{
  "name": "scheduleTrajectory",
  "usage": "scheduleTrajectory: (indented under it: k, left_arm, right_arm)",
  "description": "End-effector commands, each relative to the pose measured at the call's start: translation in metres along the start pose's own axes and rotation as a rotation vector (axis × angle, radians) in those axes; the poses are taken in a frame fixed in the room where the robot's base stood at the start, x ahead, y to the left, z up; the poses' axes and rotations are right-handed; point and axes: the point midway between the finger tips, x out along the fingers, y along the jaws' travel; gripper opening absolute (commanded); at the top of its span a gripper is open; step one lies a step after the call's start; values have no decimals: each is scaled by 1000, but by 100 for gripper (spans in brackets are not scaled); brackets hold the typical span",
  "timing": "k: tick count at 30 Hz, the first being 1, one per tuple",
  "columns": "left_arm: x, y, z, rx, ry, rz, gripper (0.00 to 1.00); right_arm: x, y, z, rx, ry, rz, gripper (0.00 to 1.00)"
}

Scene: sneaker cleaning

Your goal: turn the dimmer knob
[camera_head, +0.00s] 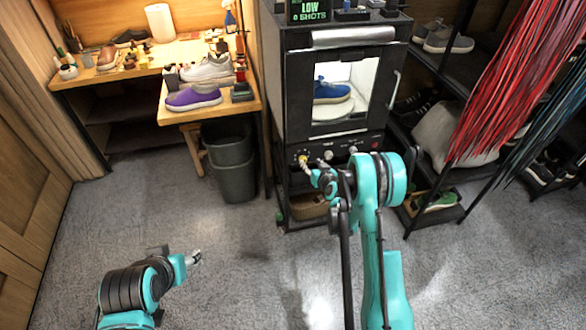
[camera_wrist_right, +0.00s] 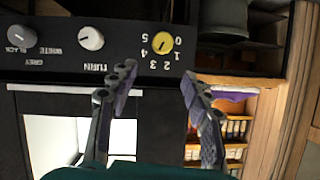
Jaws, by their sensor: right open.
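A yellow knob (camera_head: 302,159) with a numbered 0 to 5 scale sits at the left of the black cabinet's control panel; no dimmer label is readable. In the right wrist view, which is upside down, the yellow knob (camera_wrist_right: 163,42) lies just beyond my right gripper (camera_wrist_right: 156,76). The fingers are open with nothing between them, and the knob looks apart from them. In the head view my right gripper (camera_head: 309,171) is close to the panel at that knob. My left gripper (camera_head: 195,258) is low over the floor, away from the cabinet; its jaws are too small to read.
A white knob (camera_wrist_right: 91,38) labelled TURN and a grey knob (camera_wrist_right: 21,38) share the panel. The cabinet window shows a blue shoe (camera_head: 330,92). A bin (camera_head: 232,170) stands left of the cabinet, below a wooden table. Shoe racks stand right. Floor in front is clear.

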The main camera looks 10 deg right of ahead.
Motion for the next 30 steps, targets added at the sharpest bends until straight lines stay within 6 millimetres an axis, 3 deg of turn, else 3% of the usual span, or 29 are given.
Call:
scheduleTrajectory:
  k: [6,19,30]
  left_arm:
    - [3,0,2,0,0,0,49]
    - [20,0,15,0,0,0,49]
    - [22,0,15,0,0,0,49]
  right_arm:
    - [15,8,17,3,20,5,49]
    - [78,7,17,2,18,4,49]
    - [86,7,14,3,18,5,49]
